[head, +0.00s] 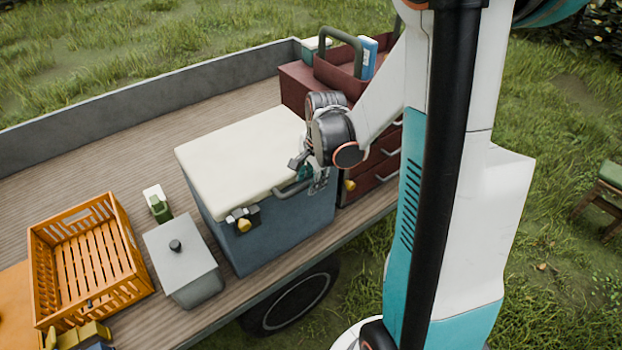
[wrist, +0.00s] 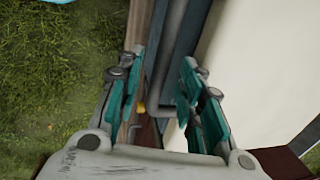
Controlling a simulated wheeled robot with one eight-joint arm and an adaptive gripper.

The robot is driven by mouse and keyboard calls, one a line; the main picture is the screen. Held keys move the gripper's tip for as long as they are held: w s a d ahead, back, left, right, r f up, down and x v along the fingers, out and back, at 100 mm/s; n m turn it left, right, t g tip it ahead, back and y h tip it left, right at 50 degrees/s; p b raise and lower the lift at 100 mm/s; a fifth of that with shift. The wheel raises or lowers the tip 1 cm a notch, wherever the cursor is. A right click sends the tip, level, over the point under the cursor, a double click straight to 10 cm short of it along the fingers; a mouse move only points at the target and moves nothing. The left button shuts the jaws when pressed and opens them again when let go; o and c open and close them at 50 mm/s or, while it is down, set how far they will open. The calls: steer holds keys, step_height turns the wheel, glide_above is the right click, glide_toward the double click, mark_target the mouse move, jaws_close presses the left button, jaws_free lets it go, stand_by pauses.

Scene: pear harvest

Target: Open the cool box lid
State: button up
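The cool box (head: 270,228) stands on the wooden trailer bed, with a blue-grey body and a cream lid (head: 240,155) lying closed on top. A grey bar handle (head: 290,189) runs along the lid's front edge. A latch with a yellow knob (head: 243,223) sits left of it; a second yellow knob (head: 349,185) shows to the right. My gripper (head: 303,173) is at the right end of the handle. In the wrist view my gripper (wrist: 158,75) is open, and the handle (wrist: 163,88) appears between its teal-padded fingers. I cannot tell whether the fingers touch it.
A maroon drawer chest (head: 385,165) stands close on the right, carrying a tote (head: 335,72). A grey lidded container (head: 180,255), a green-and-white item (head: 158,203) and an orange crate (head: 130,262) are at left. The bed behind the cool box is clear.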

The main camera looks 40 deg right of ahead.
jaws_close()
steer(key=shift+r, duration=0.1)
